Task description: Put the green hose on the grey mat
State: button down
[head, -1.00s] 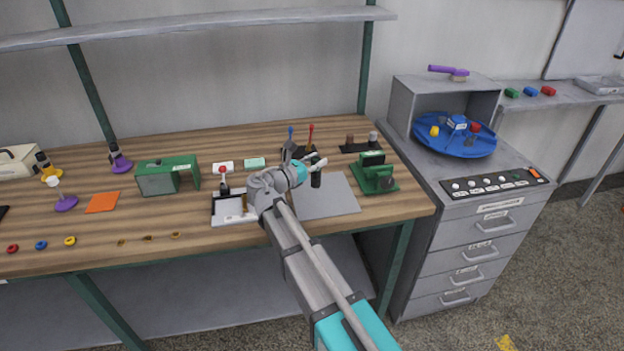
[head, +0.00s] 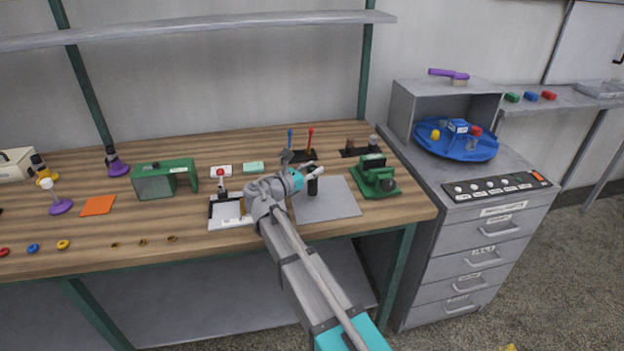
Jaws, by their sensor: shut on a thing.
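The grey mat (head: 338,202) lies flat on the wooden bench, left of the green vise-like device. My gripper (head: 312,190) is a small dark shape pointing down over the mat's left part. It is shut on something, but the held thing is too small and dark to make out. I cannot tell whether it touches the mat. I cannot pick out a green hose anywhere in this view. My arm covers the area just left of the mat.
The green device (head: 376,177) stands close right of the mat. Behind are a blue lever (head: 290,138) and a red lever (head: 309,137). A white tray (head: 228,222) with a red-topped stick lies left of my arm. The mat's right part is clear.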

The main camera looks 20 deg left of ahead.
jog(key=shift+f+b, duration=0.65)
jog(key=shift+f, duration=0.3)
jog(key=shift+f, duration=0.1)
jog(key=shift+c, duration=2)
grip_release()
jog(key=shift+s+r, duration=0.1)
jog(key=shift+r, duration=0.1)
jog(key=v, duration=1.2)
jog(key=shift+f, duration=0.1)
